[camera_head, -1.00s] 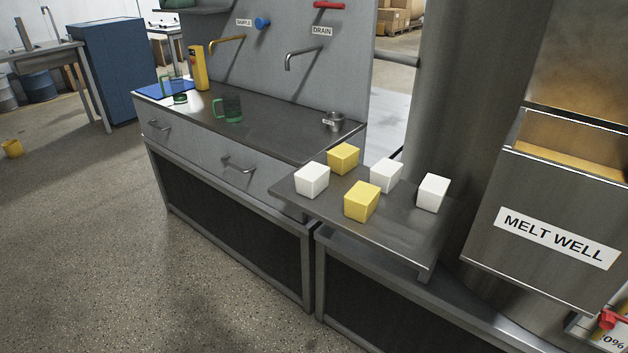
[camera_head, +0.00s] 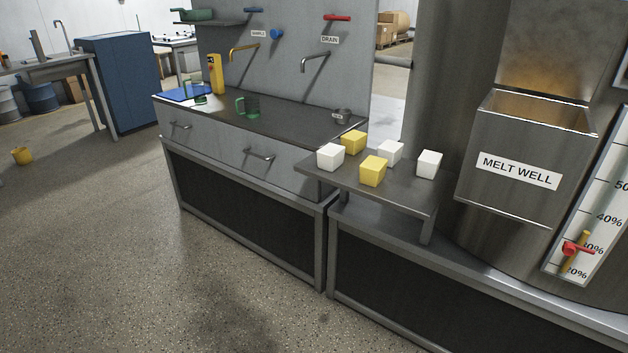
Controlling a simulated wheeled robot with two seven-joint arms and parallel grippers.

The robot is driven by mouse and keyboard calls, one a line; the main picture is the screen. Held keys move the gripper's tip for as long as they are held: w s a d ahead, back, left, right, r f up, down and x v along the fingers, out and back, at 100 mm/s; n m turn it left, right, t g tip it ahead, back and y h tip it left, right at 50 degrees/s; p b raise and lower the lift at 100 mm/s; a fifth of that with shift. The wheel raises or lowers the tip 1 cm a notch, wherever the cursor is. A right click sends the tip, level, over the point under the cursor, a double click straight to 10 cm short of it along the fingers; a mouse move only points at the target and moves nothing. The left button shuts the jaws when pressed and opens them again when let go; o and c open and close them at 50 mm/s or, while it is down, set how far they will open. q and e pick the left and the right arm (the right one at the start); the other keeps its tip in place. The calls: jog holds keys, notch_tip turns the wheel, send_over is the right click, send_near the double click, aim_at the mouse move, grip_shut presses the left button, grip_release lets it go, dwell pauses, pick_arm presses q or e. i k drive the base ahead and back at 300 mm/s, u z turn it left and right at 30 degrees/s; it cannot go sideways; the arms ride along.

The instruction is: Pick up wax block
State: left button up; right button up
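Several wax-like blocks sit on a small raised metal shelf (camera_head: 400,190) right of centre. A white block (camera_head: 331,157) is at the left, with a yellow block (camera_head: 354,142) behind it. A second yellow block (camera_head: 373,171) is at the front middle. Another white block (camera_head: 390,152) stands behind that one, and a third white block (camera_head: 429,164) is at the right. All rest upright and apart from any gripper. Neither of my grippers shows in the head view.
The melt well (camera_head: 516,165), an open-topped metal box, is right of the shelf. The floor in front is clear.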

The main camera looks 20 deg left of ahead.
aim_at(330, 157)
jog(key=z, duration=1.25)
jog(key=k, duration=0.15)
jog(key=u, duration=2.85)
jog(key=i, duration=2.35)
jog(key=z, duration=1.05)
